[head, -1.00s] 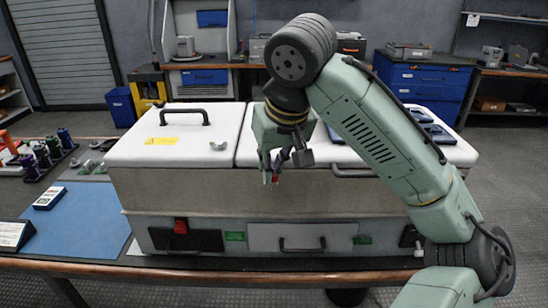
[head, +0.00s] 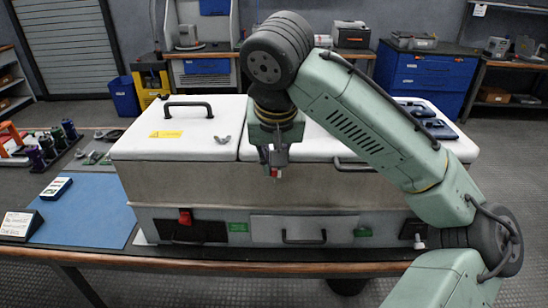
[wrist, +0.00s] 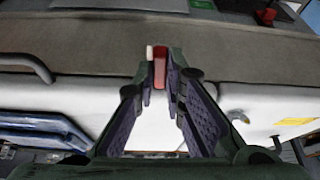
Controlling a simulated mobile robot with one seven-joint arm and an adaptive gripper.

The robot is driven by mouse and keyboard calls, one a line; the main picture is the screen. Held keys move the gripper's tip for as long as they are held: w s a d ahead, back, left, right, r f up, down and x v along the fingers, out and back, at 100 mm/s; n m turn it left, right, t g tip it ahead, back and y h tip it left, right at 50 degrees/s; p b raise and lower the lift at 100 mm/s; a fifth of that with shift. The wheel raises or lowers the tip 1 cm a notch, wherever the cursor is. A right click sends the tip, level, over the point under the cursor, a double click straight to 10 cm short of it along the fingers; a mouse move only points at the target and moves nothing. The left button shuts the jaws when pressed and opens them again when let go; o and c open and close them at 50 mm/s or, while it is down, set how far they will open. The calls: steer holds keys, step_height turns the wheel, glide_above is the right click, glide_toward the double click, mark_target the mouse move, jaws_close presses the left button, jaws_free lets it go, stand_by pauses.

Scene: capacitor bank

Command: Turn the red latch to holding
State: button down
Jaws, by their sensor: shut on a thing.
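The red latch (wrist: 160,67) is a small red piece with a pale strip beside it, at the top front edge of the long white-lidded cabinet (head: 235,185). In the wrist view my gripper (wrist: 161,62) is shut on it, with the red piece between the two fingertips. In the head view my gripper (head: 274,165) hangs down at the cabinet's front, with a bit of red (head: 275,172) showing at its tips. The fingers hide most of the latch, and I cannot read its position or any marking there.
A black lid handle (head: 188,108) and a wing nut (head: 223,139) stand on the left lid. A handle (head: 352,166) juts out right of my gripper. Lower front carries a red switch (head: 184,216) and a drawer (head: 303,228). A blue mat (head: 85,225) lies at left.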

steer(key=c, duration=1.9)
jaws_free()
steer(key=shift+c, duration=0.2)
steer(key=v, duration=1.2)
steer(key=shift+a, duration=0.1)
